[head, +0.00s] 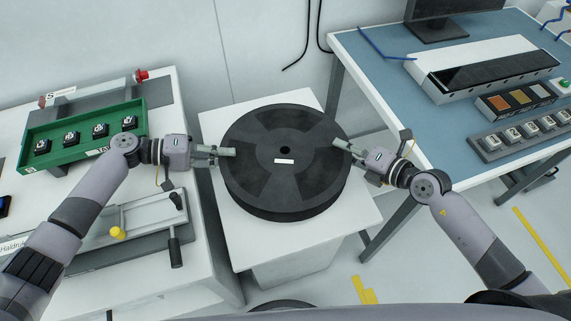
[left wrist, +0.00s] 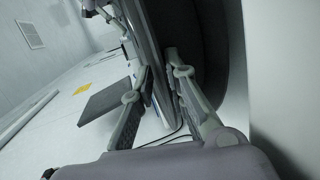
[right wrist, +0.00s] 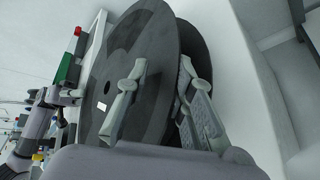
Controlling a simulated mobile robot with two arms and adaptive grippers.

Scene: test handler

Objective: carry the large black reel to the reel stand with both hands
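The large black reel (head: 285,190) lies flat on a white-topped pedestal (head: 345,228), with a small white label by its hub. My left gripper (head: 226,153) is at the reel's left rim, with one finger over the top flange. In the left wrist view its fingers (left wrist: 158,62) are a little apart on either side of a thin edge; contact is unclear. My right gripper (head: 340,145) is at the right rim. In the right wrist view its fingers (right wrist: 162,62) stand apart, one over the flange's face and one in the gap between the flanges.
A white bench at left carries a green tray (head: 65,148) of chips and a lever fixture (head: 150,218). A blue-topped table (head: 385,60) at right carries a monitor, a long white unit and small boxes.

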